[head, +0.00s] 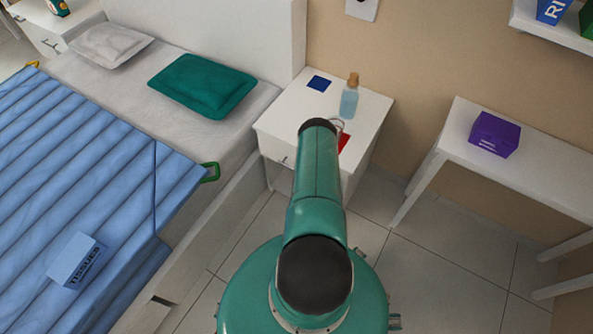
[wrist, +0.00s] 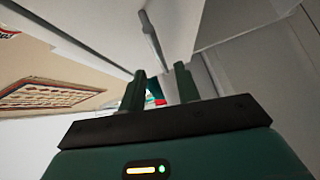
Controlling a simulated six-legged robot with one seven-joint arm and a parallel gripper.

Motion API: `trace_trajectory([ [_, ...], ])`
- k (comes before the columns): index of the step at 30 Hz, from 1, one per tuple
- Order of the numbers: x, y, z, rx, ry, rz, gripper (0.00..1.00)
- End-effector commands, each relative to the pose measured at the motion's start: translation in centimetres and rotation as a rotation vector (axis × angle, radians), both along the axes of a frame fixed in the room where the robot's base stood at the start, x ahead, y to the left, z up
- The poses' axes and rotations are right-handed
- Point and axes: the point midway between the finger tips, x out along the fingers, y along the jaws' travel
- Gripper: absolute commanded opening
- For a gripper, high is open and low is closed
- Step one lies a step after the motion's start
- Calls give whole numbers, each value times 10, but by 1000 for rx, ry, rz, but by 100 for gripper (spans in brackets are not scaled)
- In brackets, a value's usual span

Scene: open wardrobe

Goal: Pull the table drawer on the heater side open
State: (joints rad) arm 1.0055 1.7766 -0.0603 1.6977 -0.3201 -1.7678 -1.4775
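The white bedside table (head: 375,110) stands to the right of the bed in the head view. A small handle (head: 284,160) shows on its front, left of my arm. In the wrist view a white furniture face (wrist: 178,22) fills the top, with a grey bar handle (wrist: 150,35) on it. My gripper (wrist: 160,72) is open, its two dark green fingers apart and pointing at the handle's near end. I cannot tell whether the fingers reach around it. My gripper is hidden behind my arm in the head view. I see no heater and no clear drawer gap.
A bottle (head: 349,100), a blue item (head: 319,83) and a red item (head: 343,142) are on the table. The bed (head: 225,135) is on the left. A white side table (head: 540,170) holds a purple box (head: 493,134). Tiled floor (head: 440,265) is clear on the right.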

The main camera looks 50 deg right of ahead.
Motion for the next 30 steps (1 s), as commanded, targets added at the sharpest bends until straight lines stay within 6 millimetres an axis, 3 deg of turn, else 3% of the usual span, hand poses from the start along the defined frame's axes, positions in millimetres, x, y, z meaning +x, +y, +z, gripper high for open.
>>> trace_trajectory([
  [10, 48, -38, -8, -1, -1, 1, 32],
  [23, 58, -45, -10, 1, 1, 1, 32],
  [28, 57, -45, -10, 1, 1, 1, 0],
  [30, 57, -45, -10, 1, 1, 1, 0],
])
